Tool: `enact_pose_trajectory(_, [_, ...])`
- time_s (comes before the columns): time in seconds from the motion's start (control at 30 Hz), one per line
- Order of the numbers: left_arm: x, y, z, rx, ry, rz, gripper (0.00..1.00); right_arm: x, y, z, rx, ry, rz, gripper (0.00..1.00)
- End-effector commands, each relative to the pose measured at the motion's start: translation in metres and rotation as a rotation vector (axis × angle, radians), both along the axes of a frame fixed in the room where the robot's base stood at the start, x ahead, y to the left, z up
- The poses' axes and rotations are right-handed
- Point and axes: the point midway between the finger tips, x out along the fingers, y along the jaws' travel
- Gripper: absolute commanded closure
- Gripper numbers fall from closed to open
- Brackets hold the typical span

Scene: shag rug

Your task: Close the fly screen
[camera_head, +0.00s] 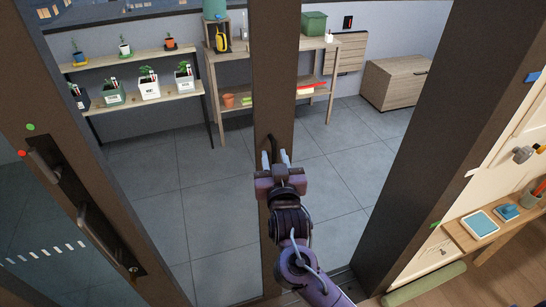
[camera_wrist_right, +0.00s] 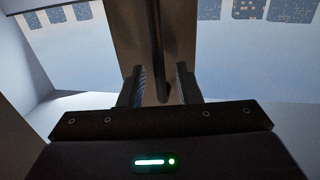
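The fly screen shows as a dark brown upright (camera_head: 273,70) in the middle of the head view, with open-looking space on both sides; I cannot make out any mesh. A slim dark handle (camera_head: 270,147) is on it, and the handle also hangs down as a bar in the right wrist view (camera_wrist_right: 157,40). My right gripper (camera_head: 275,158) is at the handle, fingers pointing at the upright. In the right wrist view its fingers (camera_wrist_right: 160,75) are apart, with the bar's lower end between them and gaps visible on both sides. My left gripper is out of view.
A brown door frame with a long handle (camera_head: 95,225) stands at left. A thick brown post (camera_head: 440,130) stands at right, beside a wooden shelf (camera_head: 465,233) and a green roll (camera_head: 428,284). Beyond are plant shelves (camera_head: 150,103) and a cabinet (camera_head: 395,84) on clear tiled floor.

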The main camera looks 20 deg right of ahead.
Motion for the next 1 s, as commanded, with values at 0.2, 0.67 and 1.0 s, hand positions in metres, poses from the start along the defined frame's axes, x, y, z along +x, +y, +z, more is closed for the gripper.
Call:
enact_pose_trajectory(0.2, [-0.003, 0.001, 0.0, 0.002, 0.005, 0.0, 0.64, 0.0, 0.0, 0.0, 0.0, 0.0, 0.0, 0.99])
enact_pose_trajectory(0.67, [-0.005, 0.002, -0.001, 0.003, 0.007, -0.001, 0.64, 0.0, -0.008, 0.0, -0.003, 0.0, -0.001, 1.0])
enact_pose_trajectory(1.0, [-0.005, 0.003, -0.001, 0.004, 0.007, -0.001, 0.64, 0.002, -0.084, 0.001, -0.008, -0.002, -0.008, 1.0])
